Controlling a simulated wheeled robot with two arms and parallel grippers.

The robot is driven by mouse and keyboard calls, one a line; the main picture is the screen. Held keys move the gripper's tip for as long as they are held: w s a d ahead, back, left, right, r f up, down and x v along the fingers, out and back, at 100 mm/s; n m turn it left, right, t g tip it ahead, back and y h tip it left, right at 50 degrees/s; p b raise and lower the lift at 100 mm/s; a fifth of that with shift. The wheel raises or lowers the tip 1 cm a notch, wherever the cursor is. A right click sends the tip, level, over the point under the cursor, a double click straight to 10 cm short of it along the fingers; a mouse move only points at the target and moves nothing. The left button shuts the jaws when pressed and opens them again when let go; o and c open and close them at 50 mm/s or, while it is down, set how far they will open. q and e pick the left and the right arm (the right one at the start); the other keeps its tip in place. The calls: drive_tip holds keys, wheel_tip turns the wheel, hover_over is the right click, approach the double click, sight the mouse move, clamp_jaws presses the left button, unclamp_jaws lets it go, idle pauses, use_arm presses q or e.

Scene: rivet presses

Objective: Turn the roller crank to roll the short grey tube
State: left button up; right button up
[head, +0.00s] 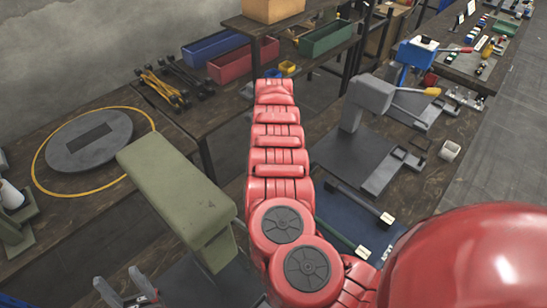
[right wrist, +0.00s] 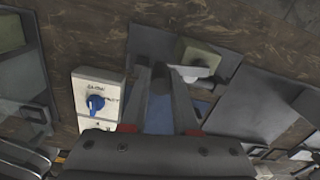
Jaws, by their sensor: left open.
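A short pale grey tube-like ring (head: 449,150) stands on the bench at the right of the head view. I cannot tell for sure that it is the task's tube. No roller crank can be made out clearly. My left gripper (head: 124,287) is open and empty at the bottom left of the head view, near the green padded block. In the right wrist view, my right gripper (right wrist: 162,100) has its two dark fingers on either side of a dark round piece (right wrist: 161,80). Whether they touch it is unclear. The right gripper is not made out in the head view.
A grey press (head: 371,97) with a yellow-tipped lever stands right of centre. A green block (head: 178,188) stands left. A white panel (right wrist: 98,92) with a blue knob lies left of my right fingers. Bins (head: 243,61) sit at the back.

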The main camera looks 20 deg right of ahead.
drive_tip(key=o, duration=0.4)
wheel_tip(320, 180, up, 8)
drive_tip(key=p, duration=0.3)
drive_tip(key=shift+w+f, duration=0.1)
drive_tip(key=shift+w, duration=0.05)
wheel_tip(320, 180, up, 10)
drive_tip(key=p, duration=0.1)
drive_tip(key=shift+f, duration=0.2)
